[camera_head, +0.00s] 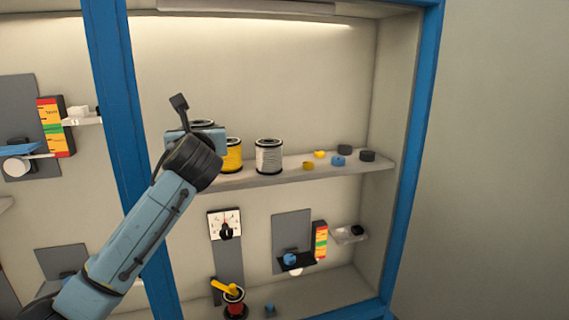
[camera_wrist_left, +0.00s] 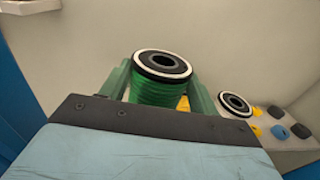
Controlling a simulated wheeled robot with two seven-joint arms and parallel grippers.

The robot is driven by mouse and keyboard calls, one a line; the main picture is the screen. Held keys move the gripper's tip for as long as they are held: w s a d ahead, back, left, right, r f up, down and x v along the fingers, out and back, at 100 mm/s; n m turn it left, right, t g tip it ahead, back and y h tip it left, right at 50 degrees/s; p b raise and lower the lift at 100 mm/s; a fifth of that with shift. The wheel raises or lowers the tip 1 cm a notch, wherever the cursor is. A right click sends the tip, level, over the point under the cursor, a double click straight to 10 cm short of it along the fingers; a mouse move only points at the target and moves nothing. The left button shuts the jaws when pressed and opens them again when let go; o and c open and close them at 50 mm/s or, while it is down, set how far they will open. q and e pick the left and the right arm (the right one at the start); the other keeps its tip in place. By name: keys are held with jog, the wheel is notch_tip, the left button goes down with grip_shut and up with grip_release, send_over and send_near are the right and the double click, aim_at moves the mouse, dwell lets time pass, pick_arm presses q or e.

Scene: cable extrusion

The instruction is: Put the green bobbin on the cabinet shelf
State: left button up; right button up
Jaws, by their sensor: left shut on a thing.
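The green bobbin (camera_wrist_left: 158,90), with black and white rims, stands upright between the fingers of my left gripper (camera_wrist_left: 160,84) in the left wrist view. The fingers are shut on it. In the head view my left gripper (camera_head: 196,132) is at the left part of the cabinet shelf (camera_head: 285,174), and my wrist hides the green bobbin. I cannot tell whether the bobbin touches the shelf. My right gripper is not in view.
On the shelf, a yellow bobbin (camera_head: 233,156) and a white bobbin (camera_head: 269,156) stand right of my gripper. Small yellow, blue and dark caps (camera_head: 338,160) lie farther right. A blue post (camera_head: 113,110) is on the left. Gauges and a red spool (camera_head: 235,306) are below.

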pick_arm(q)
jog(key=w+a+r+n+g+y, duration=0.1)
jog(key=w+a+r+n+y, duration=0.2)
jog(key=a+r+y, duration=0.1)
jog(key=f, duration=0.7)
jog(key=f+p, duration=0.1)
jog(key=f, duration=0.2)
jog(key=shift+a+f, duration=0.25)
jog(key=shift+f, duration=0.05)
jog(key=o, duration=1.1)
jog(key=shift+f, duration=0.1)
jog(key=shift+c, duration=0.2)
jog(key=b+v, duration=0.1)
jog(key=v, duration=1.1)
jog(key=shift+r+b, duration=0.35)
